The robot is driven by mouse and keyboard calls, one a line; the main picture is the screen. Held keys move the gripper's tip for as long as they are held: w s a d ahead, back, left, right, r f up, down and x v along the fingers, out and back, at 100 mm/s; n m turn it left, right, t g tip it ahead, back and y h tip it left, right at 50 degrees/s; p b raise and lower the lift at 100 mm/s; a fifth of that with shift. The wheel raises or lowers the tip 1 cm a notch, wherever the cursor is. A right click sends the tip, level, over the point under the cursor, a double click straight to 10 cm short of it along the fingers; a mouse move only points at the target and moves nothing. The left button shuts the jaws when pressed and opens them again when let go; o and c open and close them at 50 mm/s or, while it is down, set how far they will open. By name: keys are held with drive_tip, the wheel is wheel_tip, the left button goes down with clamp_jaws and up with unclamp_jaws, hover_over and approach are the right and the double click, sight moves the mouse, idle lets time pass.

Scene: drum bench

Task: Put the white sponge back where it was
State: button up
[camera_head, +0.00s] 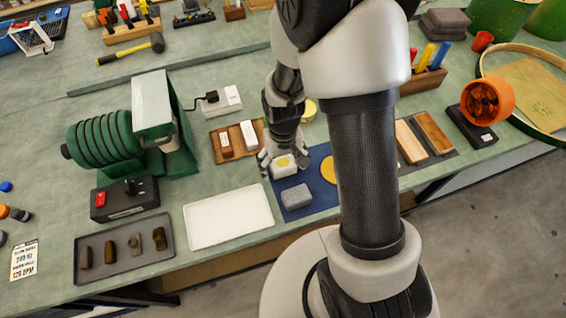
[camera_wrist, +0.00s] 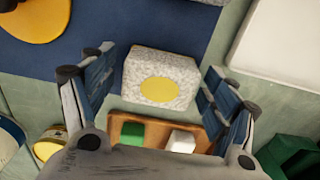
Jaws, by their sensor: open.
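The white sponge (camera_head: 283,162) is a pale speckled block with a yellow oval on its top face. It is by the left part of the dark blue mat (camera_head: 312,202), and it also shows in the wrist view (camera_wrist: 160,70). My gripper (camera_head: 279,166) points down over it, with its fingers open. In the wrist view my gripper (camera_wrist: 155,82) has one finger on each side of the sponge, with visible gaps. The sponge's underside is hidden. A grey block (camera_head: 296,196) and a yellow round piece (camera_head: 328,171) lie on the mat.
A white tray (camera_head: 228,218) lies left of the mat. A wooden tray (camera_head: 216,153) with small blocks lies behind my gripper. The green drum machine (camera_head: 178,155) stands further left. Two long blocks (camera_head: 422,138) lie on the right. My arm hides part of the mat.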

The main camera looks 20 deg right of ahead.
wheel_tip(320, 180, up, 12)
drive_tip(key=r+p, duration=0.1)
drive_tip(key=p, duration=0.3)
wheel_tip(320, 180, up, 13)
drive_tip(key=t, duration=0.2)
hover_over(283, 163)
drive_tip(key=s, duration=0.6)
drive_tip(key=s+r+t, duration=0.2)
drive_tip(key=s+r, duration=0.4)
drive_tip(key=s, duration=0.3)
drive_tip(key=shift+r+t, duration=0.15)
drive_tip(key=shift+t, duration=0.15)
